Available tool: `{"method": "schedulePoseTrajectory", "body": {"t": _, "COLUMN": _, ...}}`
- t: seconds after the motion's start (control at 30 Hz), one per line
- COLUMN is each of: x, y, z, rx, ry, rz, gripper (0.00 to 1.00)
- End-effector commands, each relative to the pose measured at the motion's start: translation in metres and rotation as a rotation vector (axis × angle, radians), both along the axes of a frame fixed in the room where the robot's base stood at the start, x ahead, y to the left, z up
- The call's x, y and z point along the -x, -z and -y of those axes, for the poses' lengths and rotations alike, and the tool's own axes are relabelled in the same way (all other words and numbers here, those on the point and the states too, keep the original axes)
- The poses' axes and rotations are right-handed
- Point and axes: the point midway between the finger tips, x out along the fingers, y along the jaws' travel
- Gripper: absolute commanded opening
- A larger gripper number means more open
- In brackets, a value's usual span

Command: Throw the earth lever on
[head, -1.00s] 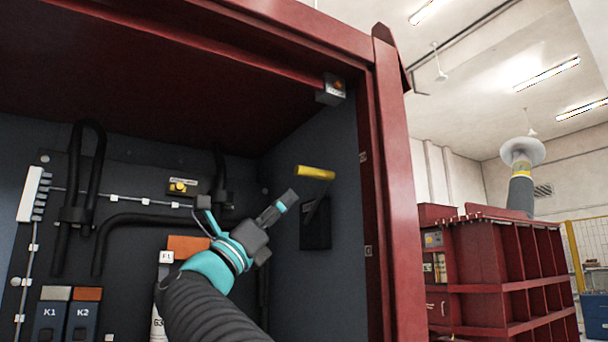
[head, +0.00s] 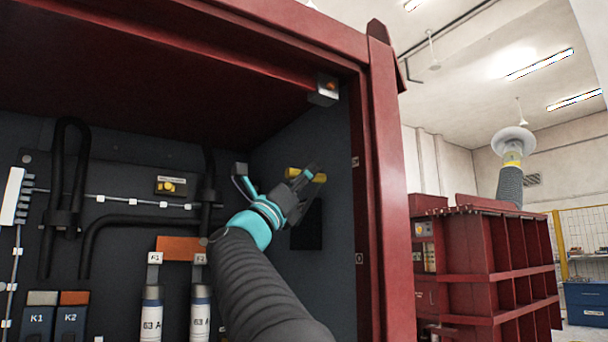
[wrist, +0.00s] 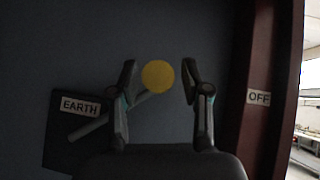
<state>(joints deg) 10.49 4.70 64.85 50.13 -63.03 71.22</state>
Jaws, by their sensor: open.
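The earth lever's yellow handle (head: 318,177) sticks out from the cabinet's right inner wall, partly hidden behind my gripper (head: 308,180). In the wrist view the round yellow end of the handle (wrist: 158,76) shows between the two fingers of my gripper (wrist: 160,78), which is open. The lever's grey arm (wrist: 95,126) slants down to the left, toward a dark plate with an EARTH label (wrist: 80,106). An OFF label (wrist: 259,97) is on the red frame to the right. I cannot tell whether a finger touches the handle.
The red cabinet post (head: 390,190) stands close to the right of my arm. On the back panel are fuses (head: 152,312), black cables (head: 68,200), a yellow button (head: 170,186) and K1 and K2 blocks (head: 38,318). Another red unit (head: 490,265) stands outside at right.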

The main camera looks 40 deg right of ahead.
Motion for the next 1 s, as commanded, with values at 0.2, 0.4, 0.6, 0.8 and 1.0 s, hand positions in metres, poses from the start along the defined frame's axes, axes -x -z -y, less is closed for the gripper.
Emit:
{"method": "schedulePoseTrajectory", "body": {"t": 0.2, "x": 0.0, "y": 0.0, "z": 0.0, "rx": 0.0, "ry": 0.0, "rz": 0.0, "gripper": 0.22}}
{"method": "schedulePoseTrajectory", "body": {"t": 0.4, "x": 0.0, "y": 0.0, "z": 0.0, "rx": 0.0, "ry": 0.0, "rz": 0.0, "gripper": 0.0}}
{"method": "schedulePoseTrajectory", "body": {"t": 0.6, "x": 0.0, "y": 0.002, "z": 0.0, "rx": 0.0, "ry": -0.001, "rz": 0.005, "gripper": 0.0}}
{"method": "schedulePoseTrajectory", "body": {"t": 0.8, "x": 0.004, "y": 0.012, "z": 0.0, "rx": 0.003, "ry": -0.001, "rz": 0.054, "gripper": 0.0}}
{"method": "schedulePoseTrajectory", "body": {"t": 1.0, "x": 0.013, "y": 0.031, "z": -0.001, "rx": 0.01, "ry": 0.0, "rz": 0.178, "gripper": 0.0}}
